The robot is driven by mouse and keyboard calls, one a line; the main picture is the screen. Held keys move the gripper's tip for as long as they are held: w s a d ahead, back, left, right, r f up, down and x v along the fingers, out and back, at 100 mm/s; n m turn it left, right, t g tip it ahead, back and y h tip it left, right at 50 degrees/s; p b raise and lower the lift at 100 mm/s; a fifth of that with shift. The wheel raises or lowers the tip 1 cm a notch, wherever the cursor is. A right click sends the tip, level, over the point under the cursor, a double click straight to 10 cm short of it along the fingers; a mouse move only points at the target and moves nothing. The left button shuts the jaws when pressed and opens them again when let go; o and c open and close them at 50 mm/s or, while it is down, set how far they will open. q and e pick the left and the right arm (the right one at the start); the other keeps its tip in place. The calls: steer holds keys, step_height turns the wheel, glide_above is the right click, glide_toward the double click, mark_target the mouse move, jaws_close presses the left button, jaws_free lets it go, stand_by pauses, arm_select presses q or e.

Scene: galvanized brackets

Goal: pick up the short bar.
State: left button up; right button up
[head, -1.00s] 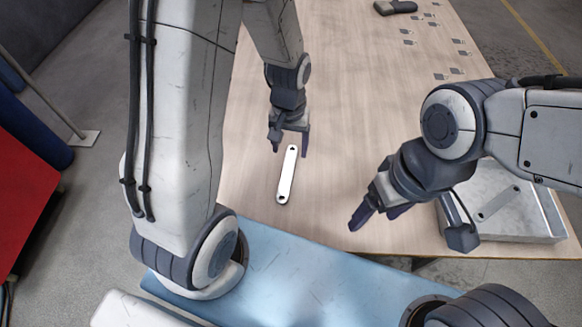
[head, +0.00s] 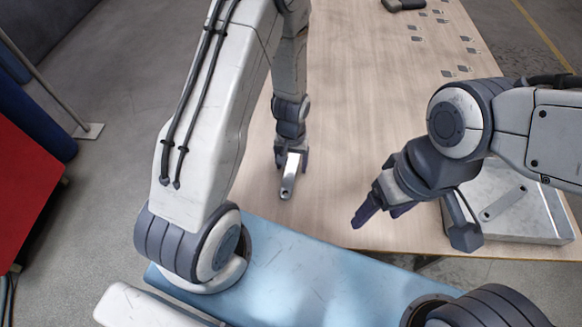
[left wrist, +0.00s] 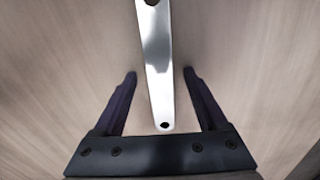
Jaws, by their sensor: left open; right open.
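The short bar (head: 290,176) is a flat, light metal strip with a hole near each end, lying on the wooden table. In the head view my left gripper (head: 292,160) is over the bar and hides its far part. In the left wrist view the bar (left wrist: 158,65) runs between the two open fingers of my left gripper (left wrist: 160,80), with a gap on both sides and its holed end near the palm. My right gripper (head: 376,214) is open and empty above the table, to the right of the bar.
A grey metal tray (head: 548,238) with another flat bar (head: 503,203) in it stands at the right, partly behind my right arm. Several small metal plates (head: 447,73) and a dark object (head: 403,4) lie at the far end. The table between is clear.

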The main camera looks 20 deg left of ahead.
arm_select(q)
jaws_close()
steer(key=shift+r, duration=0.1)
